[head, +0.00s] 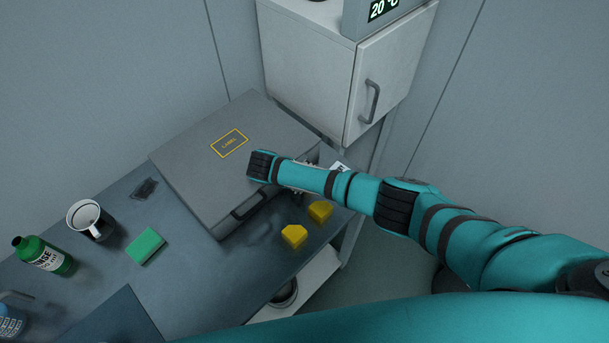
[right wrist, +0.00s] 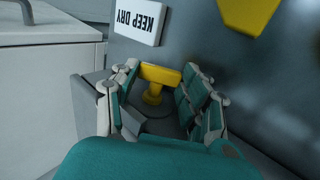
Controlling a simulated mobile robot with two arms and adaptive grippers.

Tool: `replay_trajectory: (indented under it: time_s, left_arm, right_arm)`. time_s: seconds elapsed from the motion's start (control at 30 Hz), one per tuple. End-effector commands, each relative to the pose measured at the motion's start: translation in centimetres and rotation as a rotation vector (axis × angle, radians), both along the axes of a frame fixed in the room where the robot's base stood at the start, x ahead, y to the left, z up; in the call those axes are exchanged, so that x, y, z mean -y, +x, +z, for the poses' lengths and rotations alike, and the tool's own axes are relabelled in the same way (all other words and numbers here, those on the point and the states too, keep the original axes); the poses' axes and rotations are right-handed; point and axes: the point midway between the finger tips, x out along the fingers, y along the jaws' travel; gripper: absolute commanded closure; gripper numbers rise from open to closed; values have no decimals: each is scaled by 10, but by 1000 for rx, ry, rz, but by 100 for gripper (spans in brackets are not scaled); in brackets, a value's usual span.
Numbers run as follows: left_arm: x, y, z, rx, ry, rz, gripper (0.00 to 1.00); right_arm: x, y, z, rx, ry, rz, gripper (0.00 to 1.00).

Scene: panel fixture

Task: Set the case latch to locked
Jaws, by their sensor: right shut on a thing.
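The grey case (head: 215,150) lies shut on the bench, with a yellow-framed label on its lid and a dark handle on its front side. The case latch (right wrist: 158,76) is a yellow T-shaped knob on a round dark base, seen in the right wrist view. My right gripper (right wrist: 157,92) has its fingers on either side of the knob and is shut on it. In the head view, my right arm hides the latch and most of the right gripper (head: 302,165). My left gripper is not in view.
Two yellow blocks (head: 294,235) lie on the bench in front of the case. A "KEEP DRY" tag (right wrist: 140,22) is near the latch. A white cabinet (head: 320,65) stands behind. A green sponge (head: 146,246), mug (head: 90,220) and green bottle (head: 42,256) are at the left.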

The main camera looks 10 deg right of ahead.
Motion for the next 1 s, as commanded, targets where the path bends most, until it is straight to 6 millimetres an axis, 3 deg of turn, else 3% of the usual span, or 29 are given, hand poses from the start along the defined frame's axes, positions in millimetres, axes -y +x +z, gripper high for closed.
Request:
replay_trajectory:
  time_s: [0.1,0.13,0.3,0.67,1.0]
  left_arm:
    - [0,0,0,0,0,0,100]
    - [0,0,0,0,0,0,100]
    - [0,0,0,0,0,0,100]
    - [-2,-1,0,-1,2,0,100]
    - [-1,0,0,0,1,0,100]
  right_arm:
    - [0,0,0,-2,0,1,87]
    - [0,0,0,-2,0,1,53]
    - [0,0,0,-3,1,1,31]
    - [-3,-2,4,-2,1,1,31]
    - [-35,-22,56,0,5,5,31]
